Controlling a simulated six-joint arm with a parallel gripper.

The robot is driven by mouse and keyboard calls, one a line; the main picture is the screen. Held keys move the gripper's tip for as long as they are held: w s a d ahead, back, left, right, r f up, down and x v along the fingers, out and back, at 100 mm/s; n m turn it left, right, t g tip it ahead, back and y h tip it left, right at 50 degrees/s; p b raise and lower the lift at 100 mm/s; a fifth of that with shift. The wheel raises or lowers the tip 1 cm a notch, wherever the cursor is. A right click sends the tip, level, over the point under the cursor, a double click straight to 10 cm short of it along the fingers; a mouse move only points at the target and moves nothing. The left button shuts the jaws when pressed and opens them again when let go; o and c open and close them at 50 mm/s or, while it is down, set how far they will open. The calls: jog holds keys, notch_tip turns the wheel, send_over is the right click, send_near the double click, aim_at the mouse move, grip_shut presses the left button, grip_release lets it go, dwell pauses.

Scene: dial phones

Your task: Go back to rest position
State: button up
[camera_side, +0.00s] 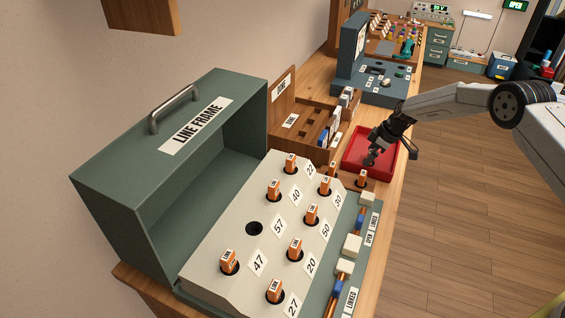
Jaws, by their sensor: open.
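My gripper (371,157) is at the upper right of the middle, pointing down over the red tray (356,167). Its fingers are small in this view, and I see nothing held between them. I cannot tell whether the fingertips touch the tray floor. My arm reaches in from the right edge.
A green LINE FRAME case (160,180) stands at the left beside a sloped pale panel (240,265) with several orange plugs in numbered holes; the hole near 57 (254,228) is empty. A wooden rack (297,118) stands left of the tray. The floor at right is clear.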

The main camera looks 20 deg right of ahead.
jog(key=shift+r, duration=3.7)
jog(key=shift+r, duration=0.1)
notch_tip(320, 180, up, 4)
jog(key=shift+f, duration=0.1)
jog(key=shift+c, duration=1)
